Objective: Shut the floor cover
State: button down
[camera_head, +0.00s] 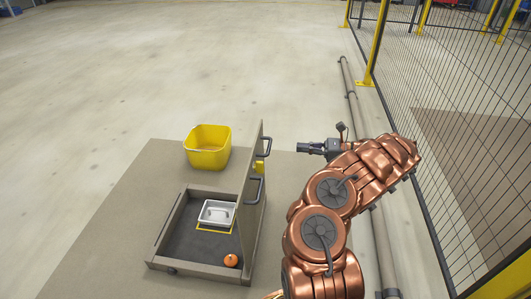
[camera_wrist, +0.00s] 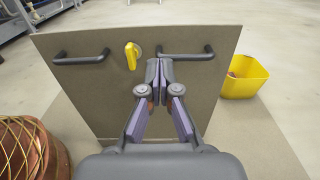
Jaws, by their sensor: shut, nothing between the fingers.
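The floor cover (camera_head: 252,190) stands upright, open, along the right edge of a shallow floor pit (camera_head: 176,228). In the wrist view the cover's broad face (camera_wrist: 90,90) fills the middle, with two dark bar handles, the left one (camera_wrist: 80,59) and the right one (camera_wrist: 187,56). A yellow latch (camera_wrist: 131,56) sits between them. In the wrist view my gripper (camera_wrist: 159,66) is shut and empty, pointing at the cover near the right handle; contact cannot be told.
A yellow tub (camera_head: 207,148) stands behind the pit. A pipe (camera_head: 352,98) and mesh fence (camera_head: 440,120) run along the right. Open floor lies left.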

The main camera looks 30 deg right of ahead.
aim_at(256, 145)
jog(key=b+x, duration=0.1)
jog(key=x, duration=0.3)
jog(key=b+x, duration=0.2)
jog(key=x, duration=0.2)
jog(key=b+x, duration=0.2)
jog(key=x, duration=0.2)
jog(key=shift+w+a+f, duration=0.2)
jog(key=shift+a+f, duration=0.05)
jog(key=shift+f, duration=0.1)
jog(key=shift+w+a+r+b, duration=0.1)
jog(key=shift+w+a+b, duration=0.2)
jog(key=shift+w+b, duration=0.05)
